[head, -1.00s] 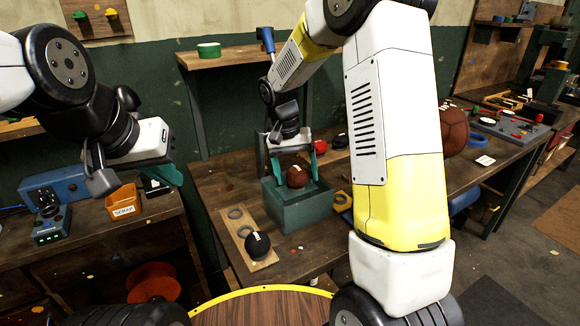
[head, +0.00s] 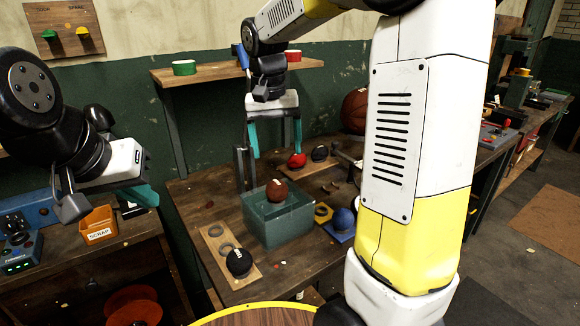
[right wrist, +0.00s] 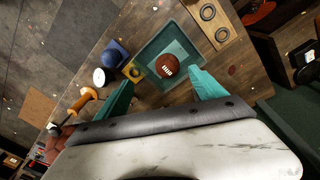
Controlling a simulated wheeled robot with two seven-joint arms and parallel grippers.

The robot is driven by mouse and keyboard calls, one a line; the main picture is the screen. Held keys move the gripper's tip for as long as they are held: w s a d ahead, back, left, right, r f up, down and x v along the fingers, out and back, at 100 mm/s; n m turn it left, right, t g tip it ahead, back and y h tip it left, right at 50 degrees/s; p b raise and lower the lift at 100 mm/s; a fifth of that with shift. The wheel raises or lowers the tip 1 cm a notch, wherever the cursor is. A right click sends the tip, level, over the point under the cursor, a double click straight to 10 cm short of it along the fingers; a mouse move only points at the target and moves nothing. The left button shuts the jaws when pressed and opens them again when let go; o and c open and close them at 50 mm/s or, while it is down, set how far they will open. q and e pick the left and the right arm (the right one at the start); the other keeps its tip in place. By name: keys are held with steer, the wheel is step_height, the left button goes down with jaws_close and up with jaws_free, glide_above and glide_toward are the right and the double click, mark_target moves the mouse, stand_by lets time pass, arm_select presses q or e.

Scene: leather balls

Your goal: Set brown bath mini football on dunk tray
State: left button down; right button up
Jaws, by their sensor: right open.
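The brown mini football (head: 277,190) sits within the teal dunk tray (head: 277,228) on the workbench. The right wrist view shows the ball (right wrist: 168,66) inside the rim of the tray (right wrist: 146,60). I cannot tell how deep it sits. My right gripper (head: 275,150) is open and empty, raised above and behind the ball, with its teal fingers spread. In the right wrist view its fingertips (right wrist: 163,82) stand apart with nothing between them. My left gripper (head: 108,203) hangs at the left, away from the tray; its jaw opening is unclear.
A wooden ring board with a black ball (head: 239,263) lies left of the tray. A blue ball (head: 342,220) and a yellow holder (head: 323,212) stand right of it. A red ball (head: 297,160) and a basketball (head: 355,110) are behind. An orange scrap bin (head: 98,225) stands left.

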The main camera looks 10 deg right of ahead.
steer(key=s+d+r+n+t+y, duration=0.1)
steer(key=s+t, duration=0.1)
steer(key=s, duration=0.7)
steer(key=s+d+r+n+t+y, duration=0.1)
steer(key=s+d+t+y, duration=0.1)
steer(key=s, duration=0.7)
steer(key=shift+s+d+t, duration=0.15)
steer(key=shift+s+t, duration=0.15)
steer(key=shift+t, duration=0.5)
